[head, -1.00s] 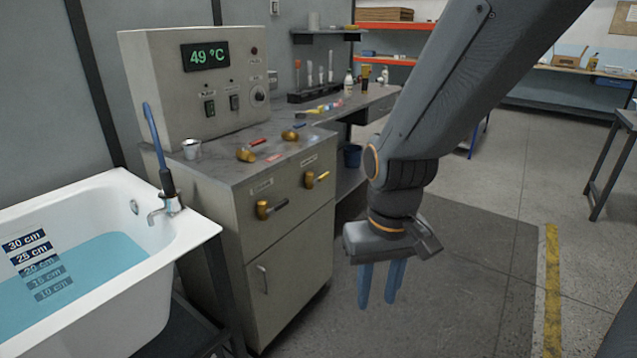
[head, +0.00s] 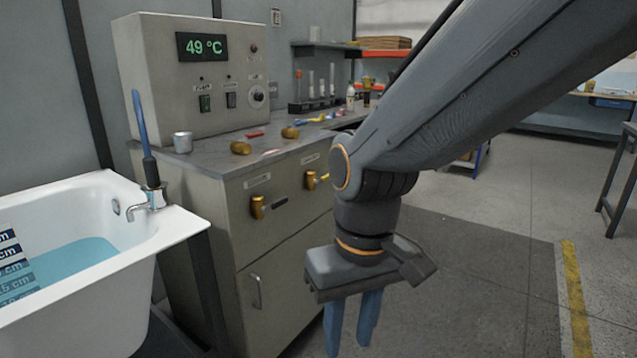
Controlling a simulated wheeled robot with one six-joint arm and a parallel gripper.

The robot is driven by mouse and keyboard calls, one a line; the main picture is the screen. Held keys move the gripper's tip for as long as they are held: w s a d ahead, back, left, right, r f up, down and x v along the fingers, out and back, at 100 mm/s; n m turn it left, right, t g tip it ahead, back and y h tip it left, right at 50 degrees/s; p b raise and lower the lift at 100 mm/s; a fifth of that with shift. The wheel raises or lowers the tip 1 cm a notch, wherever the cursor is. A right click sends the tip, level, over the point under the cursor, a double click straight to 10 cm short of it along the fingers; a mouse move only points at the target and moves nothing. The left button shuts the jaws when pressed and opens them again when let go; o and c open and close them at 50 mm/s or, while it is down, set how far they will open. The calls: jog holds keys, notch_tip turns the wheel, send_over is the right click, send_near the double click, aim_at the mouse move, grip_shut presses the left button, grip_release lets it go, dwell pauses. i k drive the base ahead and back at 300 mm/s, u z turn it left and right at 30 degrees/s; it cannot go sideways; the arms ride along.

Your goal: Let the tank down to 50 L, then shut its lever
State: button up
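The white tub (head: 185,228) stands at the left with blue water (head: 75,262) in it. Depth labels (head: 12,262) in cm on its inner wall are partly cut off by the picture edge; no litre reading shows. On the cabinet front are a brass valve (head: 257,207) with a black handle (head: 281,203) and a second brass valve (head: 311,180), whose handle is mostly hidden by my arm. The valve labels are too small to read. My gripper (head: 350,335) hangs right of the cabinet, empty, its blue fingers slightly apart.
A control box (head: 190,75) reads 49 °C. The floor (head: 470,270) right of my gripper is clear.

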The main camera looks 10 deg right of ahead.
aim_at(324, 178)
jog(key=u, duration=0.05)
jog(key=k, duration=0.5)
jog(key=z, duration=0.8)
jog(key=i, duration=1.15)
jog(key=u, duration=0.5)
